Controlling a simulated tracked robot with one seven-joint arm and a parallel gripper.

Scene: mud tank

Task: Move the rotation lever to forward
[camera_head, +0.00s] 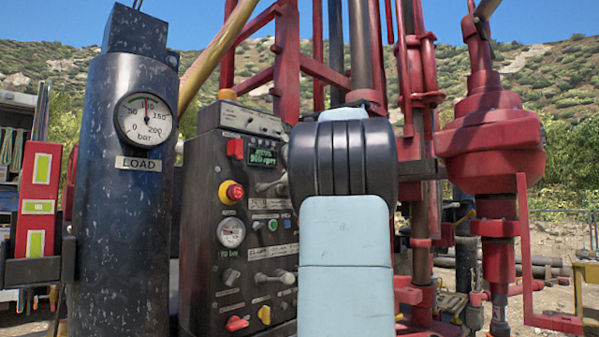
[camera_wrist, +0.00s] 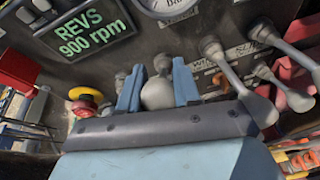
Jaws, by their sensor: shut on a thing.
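The black control panel (camera_head: 230,250) stands left of centre in the head view, with several grey-knobbed levers. In the wrist view my gripper (camera_wrist: 158,84) has its two light blue fingers on either side of a round grey lever knob (camera_wrist: 158,96) and is shut on it. The label of this lever is hidden, so I cannot read whether it is the rotation lever. In the head view my arm covers the right side of the panel and hides the gripper and the held knob.
More levers (camera_wrist: 228,68) stand close to the right of my fingers in the wrist view. A red and yellow stop button (camera_head: 231,192) and a display (camera_wrist: 88,35) reading REVS 900 rpm are on the panel. A dark cylinder with a LOAD gauge (camera_head: 144,119) stands to its left.

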